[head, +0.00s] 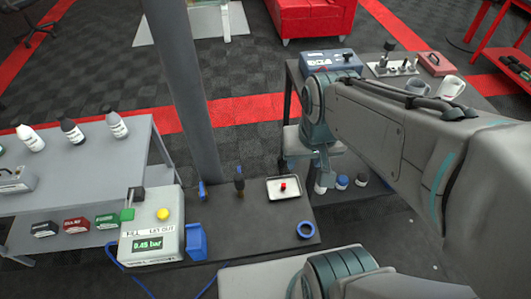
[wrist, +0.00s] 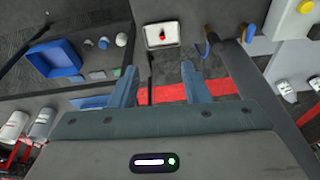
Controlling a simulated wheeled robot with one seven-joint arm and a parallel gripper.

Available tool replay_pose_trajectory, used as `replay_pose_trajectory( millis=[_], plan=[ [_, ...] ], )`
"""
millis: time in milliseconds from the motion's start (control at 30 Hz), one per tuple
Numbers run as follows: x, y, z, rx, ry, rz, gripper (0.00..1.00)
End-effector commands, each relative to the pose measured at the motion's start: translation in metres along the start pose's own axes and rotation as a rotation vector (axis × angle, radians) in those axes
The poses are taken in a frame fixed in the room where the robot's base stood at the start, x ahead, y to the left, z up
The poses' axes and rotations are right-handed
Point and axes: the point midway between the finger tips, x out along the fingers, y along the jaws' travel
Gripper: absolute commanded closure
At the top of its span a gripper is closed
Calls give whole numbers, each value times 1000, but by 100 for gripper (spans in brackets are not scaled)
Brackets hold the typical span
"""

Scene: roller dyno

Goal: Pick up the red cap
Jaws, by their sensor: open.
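The red cap (head: 283,186) sits in a small white tray (head: 271,192) on the dark low table. In the wrist view the red cap (wrist: 162,36) shows in the white tray (wrist: 151,42), ahead of the fingertips and roughly between their lines. My gripper (wrist: 158,75) is open and empty, with its two blue-grey fingers apart and clear of the tray. In the head view my gripper (head: 325,178) hangs at the right of the tray, above the table edge; its fingers are only partly visible there.
A gauge box reading 0.45 bar (head: 152,236) is at left. A grey post (head: 190,90) rises behind. Bottles (head: 342,182) stand on the right, below a workbench (head: 400,75).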

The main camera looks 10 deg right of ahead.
Motion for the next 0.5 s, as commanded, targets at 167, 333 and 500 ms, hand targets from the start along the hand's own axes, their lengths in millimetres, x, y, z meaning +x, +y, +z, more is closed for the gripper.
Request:
replay_pose_trajectory(
  millis=[167,333,500],
  plan=[
    [45,-2,-31,126,-75,0,58],
    [96,-5,-59,256,-141,16,58],
    [143,-6,-78,362,-189,43,58]
  ],
)
